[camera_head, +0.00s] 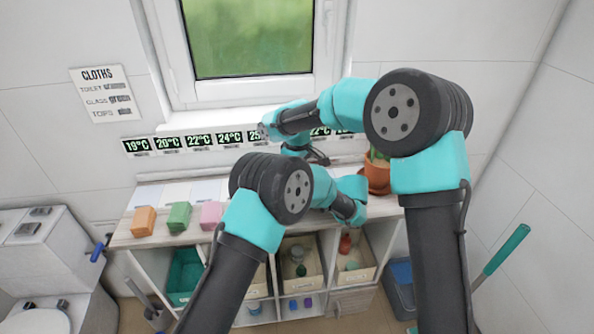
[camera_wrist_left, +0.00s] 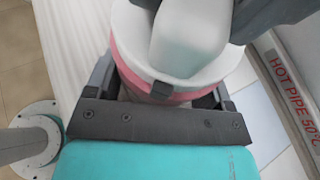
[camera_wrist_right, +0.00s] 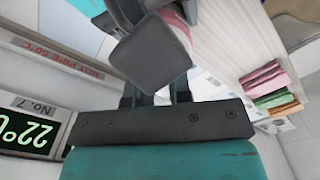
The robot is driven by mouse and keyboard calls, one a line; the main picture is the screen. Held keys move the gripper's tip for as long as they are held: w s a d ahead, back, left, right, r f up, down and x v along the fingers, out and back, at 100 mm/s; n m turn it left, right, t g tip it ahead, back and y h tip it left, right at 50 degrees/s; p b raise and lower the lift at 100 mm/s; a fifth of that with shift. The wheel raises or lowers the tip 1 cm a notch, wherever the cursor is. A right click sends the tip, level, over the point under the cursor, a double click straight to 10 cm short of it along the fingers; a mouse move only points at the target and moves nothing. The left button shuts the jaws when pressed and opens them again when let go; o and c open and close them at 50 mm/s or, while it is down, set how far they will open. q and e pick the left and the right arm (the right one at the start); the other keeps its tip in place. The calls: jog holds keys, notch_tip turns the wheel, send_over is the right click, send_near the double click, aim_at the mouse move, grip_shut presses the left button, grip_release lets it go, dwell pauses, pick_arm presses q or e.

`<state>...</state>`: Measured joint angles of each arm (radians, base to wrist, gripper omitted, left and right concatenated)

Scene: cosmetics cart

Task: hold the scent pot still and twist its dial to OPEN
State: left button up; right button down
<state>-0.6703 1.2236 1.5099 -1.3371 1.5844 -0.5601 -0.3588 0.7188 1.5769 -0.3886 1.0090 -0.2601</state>
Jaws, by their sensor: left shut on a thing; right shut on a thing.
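The scent pot (camera_wrist_left: 128,32) is a round pot with a white rim and a pink band, seen close in the left wrist view. A pale block-shaped dial (camera_wrist_left: 188,42) stands up from its top. My left gripper (camera_wrist_left: 163,92) is shut around the pot's body. My right gripper (camera_wrist_right: 155,84) is shut on the dial, whose grey end (camera_wrist_right: 150,57) faces the right wrist camera. A sliver of the pink pot (camera_wrist_right: 180,10) shows beyond it. A small dark mark sits on the pot's rim. I cannot read any OPEN mark. In the head view my arms hide the pot.
A terracotta plant pot (camera_head: 377,177) stands on the shelf just right of my grippers. A pipe labelled HOT PIPE 50°C (camera_wrist_left: 290,85) runs close by. Temperature labels (camera_head: 199,139) line the wall.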

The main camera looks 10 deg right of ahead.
jog(key=n, duration=0.6)
jog(key=shift+n, duration=0.3)
dwell(0.4)
jog(key=c, duration=1)
grip_release()
jog(key=shift+c, duration=0.2)
jog(key=shift+r, duration=0.1)
notch_tip(320, 180, up, 12)
